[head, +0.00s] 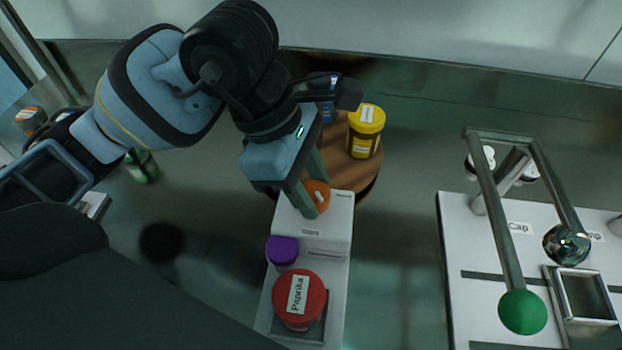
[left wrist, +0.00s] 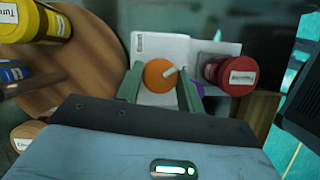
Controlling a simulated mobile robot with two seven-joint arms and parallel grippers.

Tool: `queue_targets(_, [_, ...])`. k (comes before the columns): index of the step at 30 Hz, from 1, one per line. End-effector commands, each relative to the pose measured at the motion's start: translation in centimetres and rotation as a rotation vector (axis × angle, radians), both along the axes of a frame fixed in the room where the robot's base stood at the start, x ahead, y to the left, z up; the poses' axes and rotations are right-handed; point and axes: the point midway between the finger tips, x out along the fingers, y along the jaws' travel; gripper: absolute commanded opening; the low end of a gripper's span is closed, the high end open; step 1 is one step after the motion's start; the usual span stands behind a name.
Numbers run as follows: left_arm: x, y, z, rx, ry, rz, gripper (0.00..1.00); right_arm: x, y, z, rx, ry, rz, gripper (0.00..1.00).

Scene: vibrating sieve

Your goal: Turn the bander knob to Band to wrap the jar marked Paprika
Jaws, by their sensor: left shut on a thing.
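The jar marked Paprika (head: 299,299) has a red lid and stands in the near end of the white bander (head: 340,240); it also shows in the left wrist view (left wrist: 232,72). The orange bander knob (head: 318,195) is at the far end of the bander, with a small white pointer on it. My left gripper (head: 308,200) is shut on the knob, one finger on each side, as the left wrist view (left wrist: 160,85) shows. A purple part (head: 282,249) sits on the bander beside the Paprika jar. The label by the knob is too small to read. My right gripper is not in view.
A round wooden stand (head: 362,178) behind the bander holds a yellow-lidded jar (head: 366,130) and a blue jar (head: 328,108). A white machine (head: 456,262) with a metal lever frame, a green ball (head: 522,312) and a square tray (head: 585,296) stands at the right.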

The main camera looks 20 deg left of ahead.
Motion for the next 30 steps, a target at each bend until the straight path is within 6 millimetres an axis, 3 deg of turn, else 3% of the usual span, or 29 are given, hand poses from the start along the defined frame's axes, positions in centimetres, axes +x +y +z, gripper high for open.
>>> queue_targets(30, [-0.5, -0.4, 0.2, -0.001, -0.002, 0.962, 0.15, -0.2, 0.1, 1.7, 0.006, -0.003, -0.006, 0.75])
